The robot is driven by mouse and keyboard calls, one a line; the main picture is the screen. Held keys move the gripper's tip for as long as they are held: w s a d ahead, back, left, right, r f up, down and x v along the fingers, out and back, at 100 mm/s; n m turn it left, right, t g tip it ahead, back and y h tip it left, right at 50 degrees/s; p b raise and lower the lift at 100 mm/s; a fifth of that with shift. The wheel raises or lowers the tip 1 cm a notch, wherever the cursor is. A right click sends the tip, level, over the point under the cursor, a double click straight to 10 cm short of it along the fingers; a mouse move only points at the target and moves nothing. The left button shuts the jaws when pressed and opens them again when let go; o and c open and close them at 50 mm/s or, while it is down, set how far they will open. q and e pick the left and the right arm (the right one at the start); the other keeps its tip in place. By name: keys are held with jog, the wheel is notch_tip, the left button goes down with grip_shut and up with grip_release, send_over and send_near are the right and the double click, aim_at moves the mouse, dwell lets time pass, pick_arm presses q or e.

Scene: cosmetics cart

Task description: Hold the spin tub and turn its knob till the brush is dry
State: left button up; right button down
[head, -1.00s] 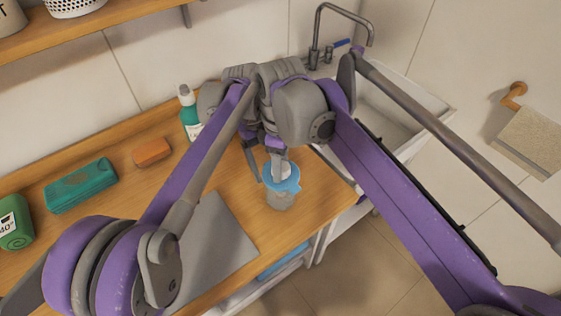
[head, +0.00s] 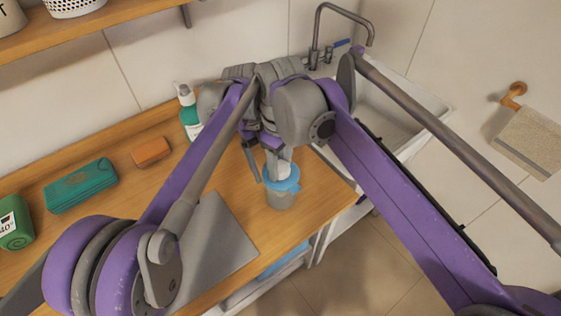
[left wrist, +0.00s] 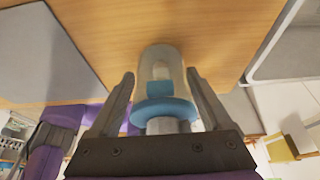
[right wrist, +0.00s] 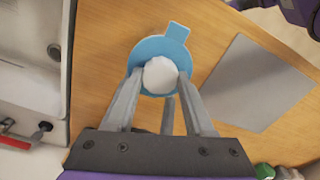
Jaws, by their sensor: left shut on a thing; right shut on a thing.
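The spin tub (head: 280,199) stands upright near the right end of the wooden counter. It is a clear cup with a blue lid (right wrist: 150,49) that has a side tab. My left gripper (left wrist: 162,90) has a finger on each side of the tub and is shut on it. My right gripper (right wrist: 160,78) comes from above, shut on the white knob (right wrist: 160,73) on the lid. In the left wrist view a pale and blue shape (left wrist: 159,82) shows inside the clear wall; I cannot tell if it is the brush, or how wet it is.
A grey mat (head: 215,245) lies left of the tub. A sink (head: 390,115) with a tap is at the right. A teal pack (head: 80,185), an orange block (head: 151,152) and a pump bottle (head: 189,115) stand along the back. The counter's front edge is close.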

jog(key=m, duration=0.4)
jog(key=shift+m, duration=0.3)
jog(key=m, duration=0.5)
jog(key=shift+w+m, duration=0.1)
jog(key=shift+m, duration=0.2)
jog(key=m, duration=0.8)
jog(key=shift+m, duration=0.6)
jog(key=shift+c, duration=1.3)
grip_release()
